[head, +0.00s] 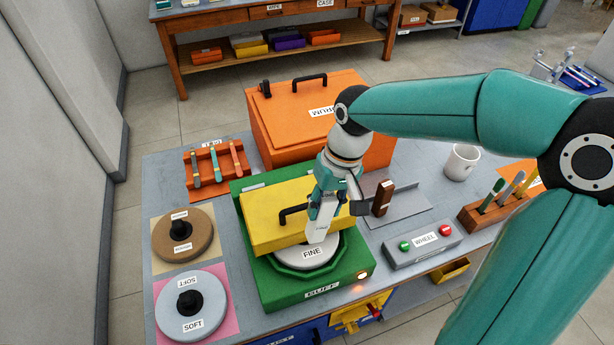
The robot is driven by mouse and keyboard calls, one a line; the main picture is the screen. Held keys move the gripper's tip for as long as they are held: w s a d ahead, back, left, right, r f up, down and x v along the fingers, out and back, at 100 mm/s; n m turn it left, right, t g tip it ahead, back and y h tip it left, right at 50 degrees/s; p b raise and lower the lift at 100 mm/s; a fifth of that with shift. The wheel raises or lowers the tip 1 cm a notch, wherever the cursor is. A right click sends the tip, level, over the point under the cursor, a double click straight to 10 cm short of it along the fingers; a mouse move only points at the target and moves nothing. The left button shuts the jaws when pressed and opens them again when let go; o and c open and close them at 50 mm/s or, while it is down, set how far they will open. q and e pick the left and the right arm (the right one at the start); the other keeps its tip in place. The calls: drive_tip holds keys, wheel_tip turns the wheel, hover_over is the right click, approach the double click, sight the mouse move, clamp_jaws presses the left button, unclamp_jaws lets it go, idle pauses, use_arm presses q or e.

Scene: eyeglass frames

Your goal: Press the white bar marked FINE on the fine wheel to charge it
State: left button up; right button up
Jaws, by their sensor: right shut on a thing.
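The fine wheel (290,262) is a pale disc labelled FINE, lying in the green buffing machine (262,287) marked BUFF. My right gripper (320,222) points down over the wheel's right rear part, shut on a white bar (318,233). The bar's lower end is at or just above the wheel's face; I cannot tell whether they touch. No marking can be read on the bar, and the fingers hide part of it. The yellow cover (270,222) with a black handle covers the rear of the wheel. My left gripper is not in view.
A control box (423,244) marked WHEEL has green and red buttons. A brown bar (382,198) stands on a grey tray (405,210). Brown (160,236) and pale SOFT (170,318) wheels lie at left. An orange box (280,125) stands behind. A mug (461,162) stands right.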

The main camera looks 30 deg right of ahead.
sight(322, 229)
drive_tip(key=shift+w+r, duration=0.1)
drive_tip(key=shift+r, duration=0.15)
drive_tip(key=shift+w+f+b, duration=0.15)
drive_tip(key=shift+f+b, duration=0.2)
wheel_tip(322, 229, down, 7)
drive_tip(key=b, duration=0.5)
drive_tip(key=shift+r, duration=0.1)
drive_tip(key=shift+b, duration=0.3)
drive_tip(key=shift+f+b, duration=0.5)
drive_tip(key=shift+f, duration=0.2)
idle(1.3)
wheel_tip(322, 229, up, 9)
drive_tip(key=p, duration=0.7)
drive_tip(key=shift+r, duration=0.1)
idle(0.7)
